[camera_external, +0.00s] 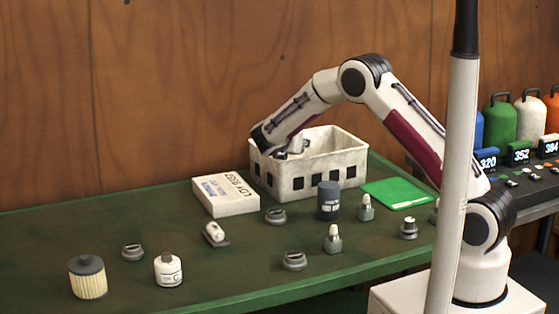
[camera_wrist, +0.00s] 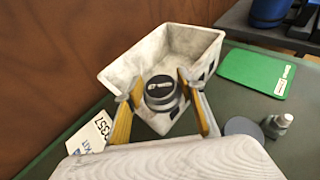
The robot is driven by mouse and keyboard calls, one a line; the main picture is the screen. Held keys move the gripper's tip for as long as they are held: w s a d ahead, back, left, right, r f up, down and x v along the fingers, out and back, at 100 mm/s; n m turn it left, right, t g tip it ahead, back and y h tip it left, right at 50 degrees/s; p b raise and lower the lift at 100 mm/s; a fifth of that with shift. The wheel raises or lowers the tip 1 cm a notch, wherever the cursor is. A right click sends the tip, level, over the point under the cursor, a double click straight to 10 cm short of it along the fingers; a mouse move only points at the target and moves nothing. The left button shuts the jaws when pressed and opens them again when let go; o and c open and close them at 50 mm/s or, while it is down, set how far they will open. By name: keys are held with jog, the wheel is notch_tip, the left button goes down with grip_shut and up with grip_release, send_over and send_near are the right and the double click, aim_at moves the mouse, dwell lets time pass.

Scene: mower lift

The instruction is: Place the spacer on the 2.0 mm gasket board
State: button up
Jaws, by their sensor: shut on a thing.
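My gripper (camera_wrist: 159,85) has its two yellowish fingers on either side of a round grey piece (camera_wrist: 161,104) with a dark, white-lettered top. The fingers are shut on it. I cannot tell for sure that this piece is the spacer. In the external view my gripper (camera_external: 291,149) reaches over the white crate, and its fingers are partly hidden there. A flat green board (camera_external: 398,194) lies on the table right of the crate, and it also shows in the wrist view (camera_wrist: 256,72). It has a small white label, too small to read, so its thickness is unclear.
The white crate (camera_external: 309,185) stands under my gripper. A white box (camera_external: 225,195) lies left of it. A pale pole (camera_external: 458,180) crosses the external view.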

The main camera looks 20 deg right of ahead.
jog(key=s+d+m+g+h, duration=0.2)
jog(key=s+d+m, duration=0.1)
jog(key=d, duration=0.7)
jog(key=s+d+m+g+h, duration=0.2)
jog(key=d+g, duration=0.1)
jog(key=d, duration=0.7)
jog(key=m+g, duration=0.4)
jog(key=g, duration=0.1)
send_over(416, 198)
notch_tip(416, 198, down, 4)
jog(key=shift+a+f+h, duration=0.1)
jog(key=shift+f+h, duration=0.2)
jog(key=shift+f, duration=0.3)
jog(key=shift+f, duration=3.1)
jog(key=shift+f, duration=0.1)
jog(key=shift+f, duration=1.8)
